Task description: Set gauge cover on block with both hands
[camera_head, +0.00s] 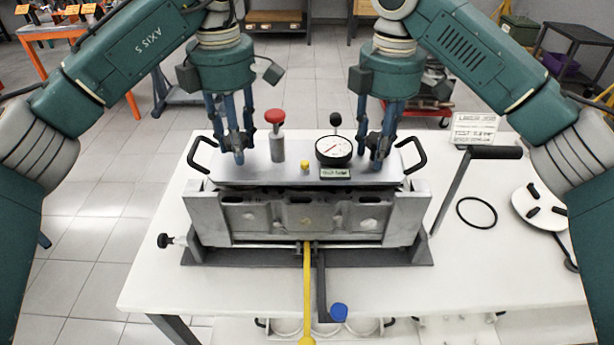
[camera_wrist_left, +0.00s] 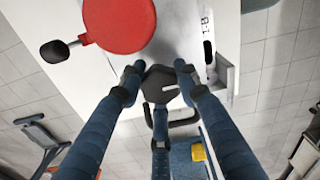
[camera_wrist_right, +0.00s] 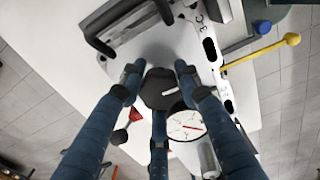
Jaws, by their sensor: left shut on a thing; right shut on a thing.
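The gauge cover (camera_head: 215,172) is a flat silver plate with a red knob, a round white-faced gauge (camera_head: 333,150) and a black handle at each end. It lies level over the grey engine block (camera_head: 300,215); a dark band runs between them, and I cannot tell whether they touch. My left gripper (camera_head: 238,152) is shut on a dark grip knob at the cover's left part, seen between its fingers in the left wrist view (camera_wrist_left: 160,84). My right gripper (camera_head: 377,150) is shut on a matching knob at the right part, also seen in the right wrist view (camera_wrist_right: 160,88).
The block sits in a dark stand on a white table (camera_head: 150,285). A crank arm (camera_head: 455,190) rises at its right. A yellow rod (camera_head: 307,285) and a blue-ended lever (camera_head: 338,312) stick out in front. A black ring (camera_head: 477,212) and white disc (camera_head: 535,207) lie right.

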